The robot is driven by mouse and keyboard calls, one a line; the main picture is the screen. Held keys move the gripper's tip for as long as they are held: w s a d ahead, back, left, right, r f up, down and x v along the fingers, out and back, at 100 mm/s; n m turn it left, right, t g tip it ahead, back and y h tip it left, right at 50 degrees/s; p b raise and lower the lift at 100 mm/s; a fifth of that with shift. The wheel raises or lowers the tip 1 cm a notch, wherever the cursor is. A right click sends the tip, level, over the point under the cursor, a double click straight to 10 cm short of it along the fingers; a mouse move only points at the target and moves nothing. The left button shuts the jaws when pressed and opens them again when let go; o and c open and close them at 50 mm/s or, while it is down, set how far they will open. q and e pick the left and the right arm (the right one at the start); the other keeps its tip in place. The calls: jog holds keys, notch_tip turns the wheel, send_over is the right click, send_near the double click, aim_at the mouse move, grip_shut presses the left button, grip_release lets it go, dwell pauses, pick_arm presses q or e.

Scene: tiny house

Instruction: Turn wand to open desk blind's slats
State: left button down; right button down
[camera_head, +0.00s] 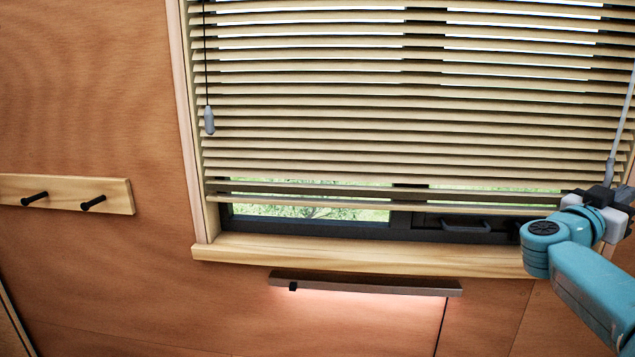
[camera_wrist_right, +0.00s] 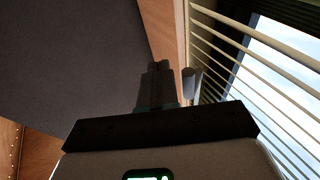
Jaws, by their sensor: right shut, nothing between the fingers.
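The blind (camera_head: 400,105) has pale wooden slats, tilted, with thin bright gaps between the upper ones. Its wand (camera_head: 623,115) is a thin grey rod hanging at the right edge of the head view. The wand's lower end is close to my right gripper (camera_head: 600,192). In the right wrist view, my right gripper's dark fingers (camera_wrist_right: 158,75) are together and empty. A grey rounded piece (camera_wrist_right: 188,82), apparently the wand's end, is just right of them, beside rather than between them. The slats (camera_wrist_right: 255,90) run behind it. My left gripper is not in view.
A pull cord with a grey tassel (camera_head: 209,120) hangs at the blind's left. The wooden sill (camera_head: 370,256) juts out below the window, with a lit lamp bar (camera_head: 365,284) under it. A peg rail (camera_head: 65,193) is on the left wall.

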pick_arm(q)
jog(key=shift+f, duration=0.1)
pick_arm(e)
jog(key=shift+s, duration=0.1)
dwell(0.4)
